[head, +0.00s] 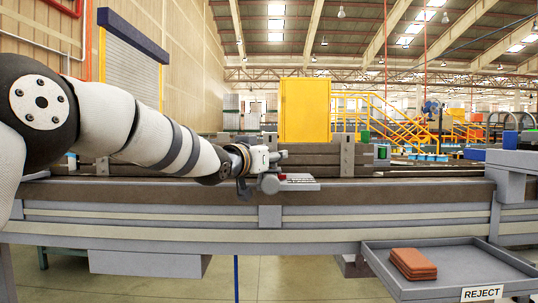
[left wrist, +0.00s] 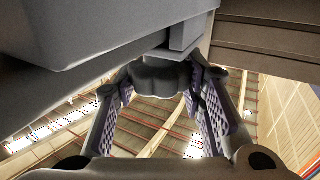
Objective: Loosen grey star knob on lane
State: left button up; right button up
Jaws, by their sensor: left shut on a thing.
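The grey star knob (left wrist: 160,77) shows in the left wrist view, lobed and dark grey, below a grey block of the lane. My left gripper (left wrist: 162,84) has one ridged finger on each side of the knob and is shut on it. In the head view my left gripper (head: 272,170) is at the lane (head: 390,190), at the end of my arm that comes in from the left. The knob cannot be told apart from the gripper there. My right gripper is not in view.
A grey reject tray (head: 385,277) at the lower right holds a stack of brown slabs (head: 413,263) and bears a REJECT label (head: 482,293). A grey bracket (head: 513,165) stands at the lane's right. A yellow panel (head: 304,110) and yellow railings (head: 385,112) stand behind the lane.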

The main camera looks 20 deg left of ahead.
pick_arm(q)
jog(key=shift+d+f+n+y, duration=0.25)
jog(key=shift+n+y, duration=0.35)
jog(key=shift+y, duration=0.3)
jog(key=shift+a+n+y, duration=0.2)
jog(key=shift+n+y, duration=0.1)
jog(key=shift+y, duration=0.2)
jog(key=o, duration=1.2)
jog(key=shift+r, duration=0.1)
jog(key=shift+s+r, duration=0.1)
jog(key=shift+s, duration=0.15)
jog(key=s, duration=0.7)
jog(key=shift+a, duration=0.1)
